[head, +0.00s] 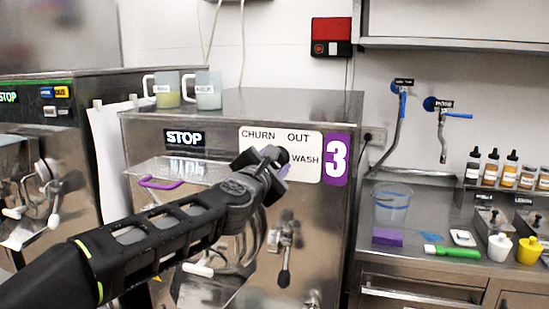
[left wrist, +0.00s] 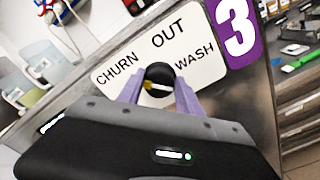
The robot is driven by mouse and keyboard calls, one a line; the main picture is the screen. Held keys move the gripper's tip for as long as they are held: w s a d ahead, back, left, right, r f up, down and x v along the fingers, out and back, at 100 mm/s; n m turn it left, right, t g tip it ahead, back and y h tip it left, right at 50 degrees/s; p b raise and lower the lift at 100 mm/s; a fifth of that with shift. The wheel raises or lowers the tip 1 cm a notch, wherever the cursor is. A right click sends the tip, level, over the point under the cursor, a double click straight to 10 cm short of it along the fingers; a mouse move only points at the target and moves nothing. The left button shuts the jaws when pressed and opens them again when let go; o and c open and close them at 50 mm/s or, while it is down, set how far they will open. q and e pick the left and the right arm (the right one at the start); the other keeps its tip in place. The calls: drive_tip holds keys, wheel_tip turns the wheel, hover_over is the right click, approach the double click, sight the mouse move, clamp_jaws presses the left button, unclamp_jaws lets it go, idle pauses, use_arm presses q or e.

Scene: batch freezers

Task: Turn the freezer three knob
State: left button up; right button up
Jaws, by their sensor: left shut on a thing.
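Freezer three (head: 340,110) is a steel machine with a purple label "3" on its front. Its white dial plate (head: 308,139) reads CHURN, OUT and WASH; the plate also shows in the left wrist view (left wrist: 165,38). The black round knob (left wrist: 160,77) with a pale pointer mark sits below the word OUT. My left gripper (left wrist: 159,92) has its purple fingers on both sides of the knob and is shut on it. In the head view my left gripper (head: 272,164) covers part of the plate and most of the knob. My right gripper is not in view.
Two mugs (head: 208,90) stand on top of the freezer. A clear chute with a purple handle (head: 160,184) and a lever (head: 284,270) are on its front. A counter at right holds a clear jug (head: 391,207), a green-handled tool (head: 452,251) and several bottles (head: 509,168).

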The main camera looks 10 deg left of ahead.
use_arm(q)
drive_tip(key=shift+r+m+p, duration=0.1)
drive_tip(key=shift+m+p, duration=0.2)
drive_tip(key=shift+m, duration=1)
drive_tip(key=o, duration=1.3)
drive_tip(key=shift+o, duration=0.2)
drive_tip(key=shift+s, duration=0.1)
drive_tip(key=s+b, duration=0.1)
drive_tip(key=s, duration=0.6)
drive_tip(key=shift+s+a, duration=0.2)
drive_tip(key=shift+s, duration=0.1)
